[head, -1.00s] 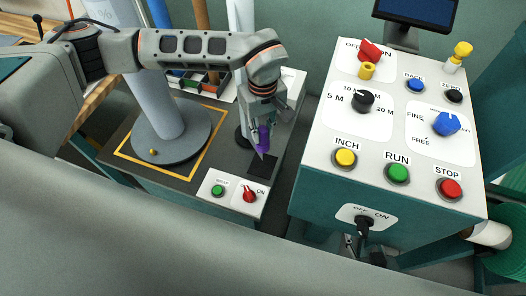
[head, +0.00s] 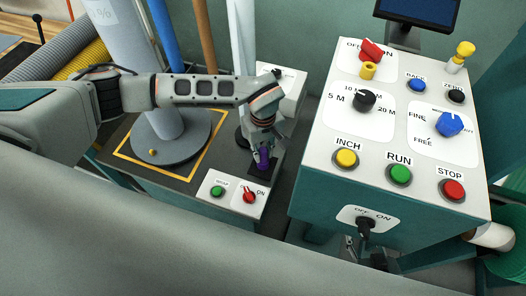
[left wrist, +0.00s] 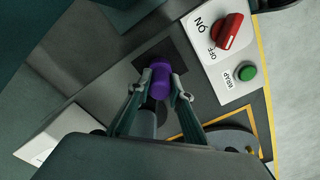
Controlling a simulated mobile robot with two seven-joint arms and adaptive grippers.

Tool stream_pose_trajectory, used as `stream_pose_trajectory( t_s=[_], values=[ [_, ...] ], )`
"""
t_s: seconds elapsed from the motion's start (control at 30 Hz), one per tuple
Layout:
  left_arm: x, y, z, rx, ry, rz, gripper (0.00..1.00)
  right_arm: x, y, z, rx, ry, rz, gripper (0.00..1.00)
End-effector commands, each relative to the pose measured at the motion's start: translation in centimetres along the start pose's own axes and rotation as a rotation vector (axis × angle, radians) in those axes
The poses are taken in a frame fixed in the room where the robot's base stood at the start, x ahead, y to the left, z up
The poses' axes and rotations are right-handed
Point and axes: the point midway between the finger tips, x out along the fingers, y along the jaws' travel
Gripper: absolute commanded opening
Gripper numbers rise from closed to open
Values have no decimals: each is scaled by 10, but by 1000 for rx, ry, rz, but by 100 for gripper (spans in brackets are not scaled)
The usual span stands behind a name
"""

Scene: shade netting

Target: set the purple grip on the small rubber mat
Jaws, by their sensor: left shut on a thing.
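The purple grip (head: 263,157) is held in my left gripper (head: 261,151), which points down at the right end of the low bench. In the left wrist view the purple grip (left wrist: 160,77) sits between the two fingers of my left gripper (left wrist: 157,93), which are closed on its sides. The small rubber mat (head: 260,172) is a dark square behind the switch panel, and the grip is over it. It also shows in the left wrist view (left wrist: 180,56), partly covered by the grip. I cannot tell whether the grip touches the mat. My right gripper is out of view.
A white panel (head: 224,199) with a green button and red knob lies just in front of the mat. The tall control console (head: 368,134) stands to the right. A round grey base (head: 196,146) with a thick post stands left, inside a yellow outline.

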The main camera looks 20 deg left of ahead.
Motion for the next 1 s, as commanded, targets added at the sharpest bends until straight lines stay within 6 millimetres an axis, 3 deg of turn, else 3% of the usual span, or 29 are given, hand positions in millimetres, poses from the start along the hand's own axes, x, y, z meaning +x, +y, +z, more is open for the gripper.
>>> stream_pose_trajectory(
  t_s=[0.17, 0.2, 0.27, 0.67, 0.83, 1.0],
  values=[
    [4, 0, 0, 0, 0, -1, 0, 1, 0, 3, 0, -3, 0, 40],
    [4, 0, 0, 0, 0, -1, 25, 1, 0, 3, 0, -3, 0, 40],
    [3, 0, 0, 0, 0, -1, 37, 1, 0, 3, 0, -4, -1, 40],
    [-2, 0, 0, -1, 0, 0, 37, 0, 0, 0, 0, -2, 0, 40],
    [-24, 1, -2, 1, 3, 2, 37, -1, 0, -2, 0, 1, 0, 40],
    [-61, 1, -2, 1, 4, 3, 37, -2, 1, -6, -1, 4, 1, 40]
  ],
)
